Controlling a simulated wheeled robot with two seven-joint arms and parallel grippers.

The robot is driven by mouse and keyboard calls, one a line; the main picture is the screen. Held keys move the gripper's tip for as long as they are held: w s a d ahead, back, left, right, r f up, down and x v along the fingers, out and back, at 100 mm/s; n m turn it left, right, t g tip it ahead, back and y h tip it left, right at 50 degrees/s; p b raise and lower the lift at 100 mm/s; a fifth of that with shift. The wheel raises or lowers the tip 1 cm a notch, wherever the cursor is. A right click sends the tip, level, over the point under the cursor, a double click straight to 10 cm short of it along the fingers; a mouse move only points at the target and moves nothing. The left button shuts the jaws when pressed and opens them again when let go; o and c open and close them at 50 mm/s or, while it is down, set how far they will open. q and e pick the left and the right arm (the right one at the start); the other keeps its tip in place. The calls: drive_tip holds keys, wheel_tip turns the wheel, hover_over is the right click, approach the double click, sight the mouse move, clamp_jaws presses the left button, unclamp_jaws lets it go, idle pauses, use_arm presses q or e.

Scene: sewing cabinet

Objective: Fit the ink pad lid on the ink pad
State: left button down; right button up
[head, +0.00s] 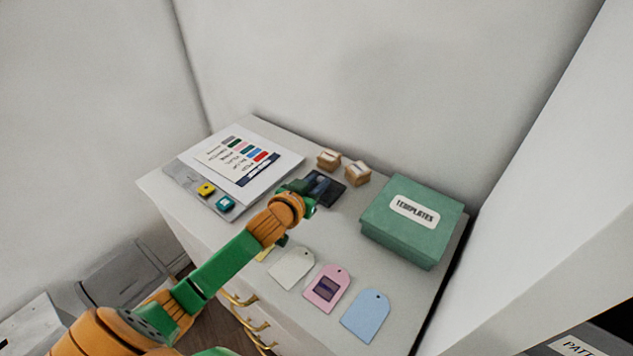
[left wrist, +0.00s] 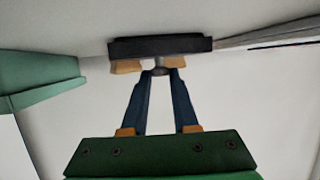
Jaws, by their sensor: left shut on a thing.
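The ink pad (head: 331,194) is a dark, flat block on the cabinet top, partly hidden by my left gripper (head: 309,191) in the head view. In the left wrist view, which is upside down, a wide black block (left wrist: 160,47) lies against the cabinet top. My left gripper (left wrist: 160,75) is shut on a small grey knob on that block, seemingly the handle of the ink pad lid (left wrist: 160,71). Lid and pad look like one dark shape, so I cannot tell if the lid is fully seated. My right gripper is out of view.
Two wooden stamps (head: 328,159) (head: 357,173) stand just behind the pad. A green templates box (head: 411,222) is on the right. Several tags, including a pink one (head: 320,301), lie in front.

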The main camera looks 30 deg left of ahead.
use_arm(q)
drive_tip(key=c, duration=0.6)
unclamp_jaws()
